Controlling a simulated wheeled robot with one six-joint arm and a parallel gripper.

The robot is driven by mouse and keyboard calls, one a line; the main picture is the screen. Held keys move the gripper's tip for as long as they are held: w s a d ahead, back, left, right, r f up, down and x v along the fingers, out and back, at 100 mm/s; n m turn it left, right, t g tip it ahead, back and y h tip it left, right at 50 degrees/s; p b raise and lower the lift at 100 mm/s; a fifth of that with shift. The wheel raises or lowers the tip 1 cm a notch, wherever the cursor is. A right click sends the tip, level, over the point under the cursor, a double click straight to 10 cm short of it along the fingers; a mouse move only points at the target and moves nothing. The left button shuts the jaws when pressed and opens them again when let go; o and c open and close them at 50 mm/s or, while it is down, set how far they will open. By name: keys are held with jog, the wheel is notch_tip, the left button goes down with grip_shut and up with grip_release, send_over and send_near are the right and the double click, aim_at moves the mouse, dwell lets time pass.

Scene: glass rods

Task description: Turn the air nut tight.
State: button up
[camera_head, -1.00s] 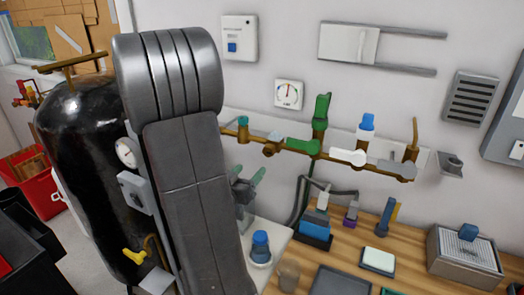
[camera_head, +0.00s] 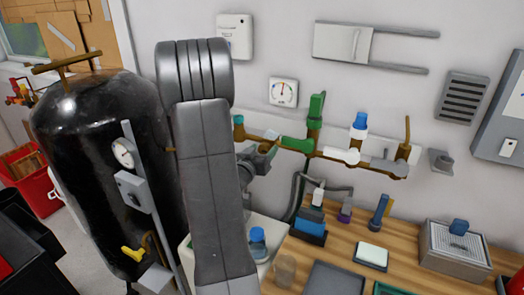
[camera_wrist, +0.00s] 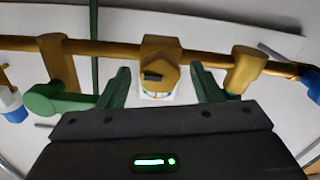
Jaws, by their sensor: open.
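The air nut (camera_wrist: 161,55) is a brass, faceted nut on a brass pipe, with a dark mark on its face. It shows at the upper middle of the wrist view. My gripper (camera_wrist: 160,72) has two green fingers, spread open, one on each side of the nut, with a visible gap on both sides. Whether the fingertips reach to the nut's depth I cannot tell. In the head view my gripper is at the pipe, left of the green valve, partly behind my arm; the nut cannot be made out clearly there.
The brass pipe (camera_wrist: 210,58) runs along the wall. A green-handled valve (camera_head: 296,144) and a white-handled valve (camera_head: 342,154) sit on it to the right. A black tank (camera_head: 85,150) stands at left. Below is a wooden bench (camera_head: 400,235) with bottles and trays.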

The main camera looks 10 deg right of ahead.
jog(key=c, duration=1)
jog(key=shift+f+m+b, duration=0.15)
jog(key=shift+m+b, duration=0.15)
jog(key=shift+b, duration=0.45)
jog(key=shift+f+m+b, duration=0.1)
jog(key=shift+m+b, duration=0.6)
jog(key=shift+b, duration=0.3)
jog(key=m+b, duration=0.3)
jog(key=b, duration=0.1)
jog(key=shift+d, duration=0.1)
jog(key=m+b, duration=0.3)
jog(key=b, duration=0.1)
jog(key=shift+s+m, duration=0.1)
jog(key=shift+m, duration=0.3)
jog(key=shift+m+b, duration=0.95)
jog(key=shift+m, duration=0.25)
jog(key=shift+r, duration=0.2)
